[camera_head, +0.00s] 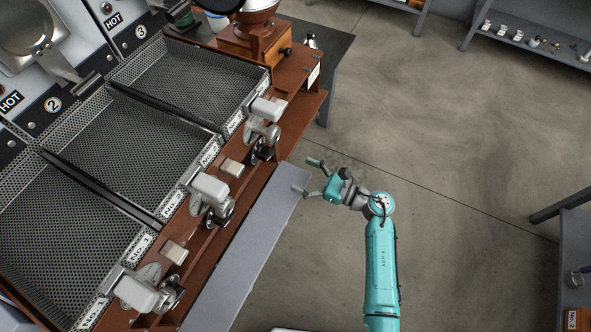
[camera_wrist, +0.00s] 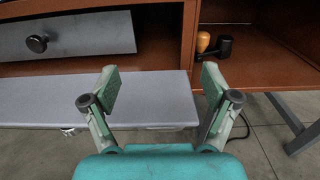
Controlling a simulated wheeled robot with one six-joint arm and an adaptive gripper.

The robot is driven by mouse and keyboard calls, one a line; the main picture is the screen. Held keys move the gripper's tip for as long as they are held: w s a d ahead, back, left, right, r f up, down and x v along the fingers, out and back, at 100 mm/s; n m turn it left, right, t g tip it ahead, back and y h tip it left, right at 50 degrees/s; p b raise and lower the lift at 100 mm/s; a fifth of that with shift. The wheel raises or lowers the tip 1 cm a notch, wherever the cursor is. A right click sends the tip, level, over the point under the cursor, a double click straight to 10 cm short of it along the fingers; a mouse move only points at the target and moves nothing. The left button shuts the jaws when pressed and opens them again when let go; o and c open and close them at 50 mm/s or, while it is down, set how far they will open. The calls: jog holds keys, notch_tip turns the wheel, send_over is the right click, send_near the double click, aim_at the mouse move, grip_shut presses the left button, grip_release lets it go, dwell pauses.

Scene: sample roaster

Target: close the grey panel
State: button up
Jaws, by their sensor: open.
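The grey panel (camera_head: 245,258) is a long flat board that sticks out from the front of the wooden roaster bench. In the wrist view the panel (camera_wrist: 60,97) lies roughly level below the bench opening, folded out. My gripper (camera_head: 305,176) is open and empty at the far right end of the panel. In the wrist view its fingers (camera_wrist: 158,88) are spread, with the panel's right end showing between and behind them. I cannot tell whether a finger touches the panel.
Behind the panel is a grey drawer front (camera_wrist: 95,35) with a black knob (camera_wrist: 38,43). An open compartment (camera_wrist: 265,45) to the right holds a small wooden-handled item (camera_wrist: 203,41). Mesh trays (camera_head: 120,170) top the bench. The floor (camera_head: 440,140) to the right is clear.

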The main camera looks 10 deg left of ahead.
jog(key=v, duration=0.9)
jog(key=shift+d, duration=0.15)
jog(key=shift+s, duration=0.1)
